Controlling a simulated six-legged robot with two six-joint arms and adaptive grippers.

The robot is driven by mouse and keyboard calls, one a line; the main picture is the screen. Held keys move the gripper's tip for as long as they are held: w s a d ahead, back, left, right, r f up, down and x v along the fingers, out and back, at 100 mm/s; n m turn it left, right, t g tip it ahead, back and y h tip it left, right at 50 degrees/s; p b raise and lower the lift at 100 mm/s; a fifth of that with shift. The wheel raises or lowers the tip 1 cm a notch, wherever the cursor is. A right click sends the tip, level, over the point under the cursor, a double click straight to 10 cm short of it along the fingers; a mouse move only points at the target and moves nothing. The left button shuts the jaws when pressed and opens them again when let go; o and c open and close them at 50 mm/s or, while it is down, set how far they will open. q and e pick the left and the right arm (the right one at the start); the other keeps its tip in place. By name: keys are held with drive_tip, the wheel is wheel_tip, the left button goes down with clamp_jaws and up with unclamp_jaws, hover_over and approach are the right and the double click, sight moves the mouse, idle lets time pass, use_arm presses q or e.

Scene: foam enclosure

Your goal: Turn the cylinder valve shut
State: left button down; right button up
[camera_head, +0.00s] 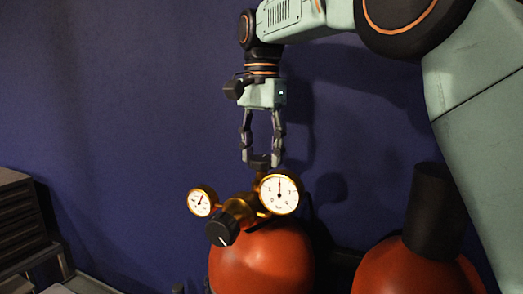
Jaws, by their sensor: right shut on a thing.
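A red gas cylinder (262,262) stands at the lower middle with a brass regulator on top. The regulator has a larger round gauge (279,194) on the right, a smaller gauge (201,201) on the left and a black knob (222,229) in front. My right gripper (261,161) points straight down from above. Its fingers are shut on the dark cylinder valve (259,161) at the top, just above and behind the gauges. My left gripper is not in view.
A second red cylinder (418,272) with a dark cylindrical cap (434,212) stands at the lower right, below my right arm. A dark slatted unit (22,220) is at the left edge. A plain blue wall is behind. The space left of the regulator is clear.

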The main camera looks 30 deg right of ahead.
sight(262, 158)
drive_tip(key=shift+r, duration=0.15)
drive_tip(key=o, duration=1.1)
drive_tip(key=shift+d, duration=0.1)
drive_tip(key=shift+o, duration=0.2)
drive_tip(key=shift+r, duration=3.6)
